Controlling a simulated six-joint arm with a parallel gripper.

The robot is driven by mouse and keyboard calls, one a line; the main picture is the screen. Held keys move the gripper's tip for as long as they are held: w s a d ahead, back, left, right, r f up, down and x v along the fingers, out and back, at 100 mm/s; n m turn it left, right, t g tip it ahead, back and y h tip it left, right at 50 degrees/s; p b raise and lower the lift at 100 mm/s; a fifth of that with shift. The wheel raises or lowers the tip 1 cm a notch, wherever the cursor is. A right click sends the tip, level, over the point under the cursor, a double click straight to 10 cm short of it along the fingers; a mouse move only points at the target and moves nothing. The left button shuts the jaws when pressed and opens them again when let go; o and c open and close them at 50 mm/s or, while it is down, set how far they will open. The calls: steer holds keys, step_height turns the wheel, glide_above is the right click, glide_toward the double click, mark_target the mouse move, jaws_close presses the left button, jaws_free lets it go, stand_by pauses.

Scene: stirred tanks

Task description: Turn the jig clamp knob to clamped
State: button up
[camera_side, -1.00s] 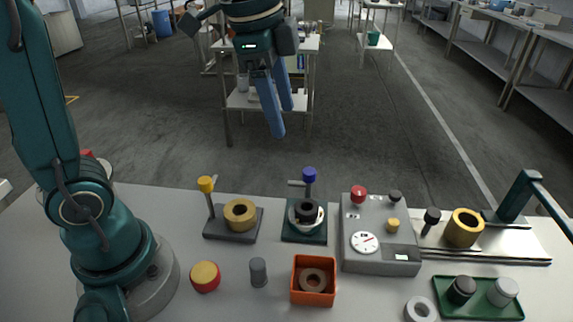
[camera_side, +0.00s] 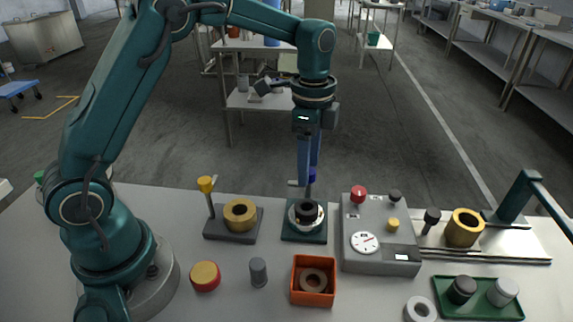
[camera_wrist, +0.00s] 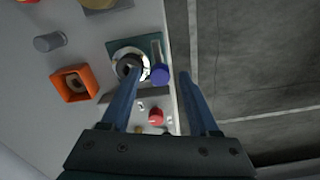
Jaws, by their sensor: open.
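A blue knob (camera_side: 312,178) stands on a post at the back of a dark green base (camera_side: 291,235). The base holds a chrome ring with a black ring (camera_side: 307,212) in it. My gripper (camera_side: 306,182) points down at the blue knob, its fingers hiding part of it in the side view. In the wrist view the blue knob (camera_wrist: 160,75) appears between the open fingertips (camera_wrist: 159,74). I cannot tell whether the fingers touch it.
A yellow-topped post (camera_side: 206,184) with a brass ring (camera_side: 240,214) stands left. A grey box (camera_side: 378,257) with a dial and red knob (camera_side: 358,194) stands close at right. An orange bin (camera_side: 314,296) sits in front.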

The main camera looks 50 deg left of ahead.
steer(key=shift+f, duration=0.3)
jaws_close()
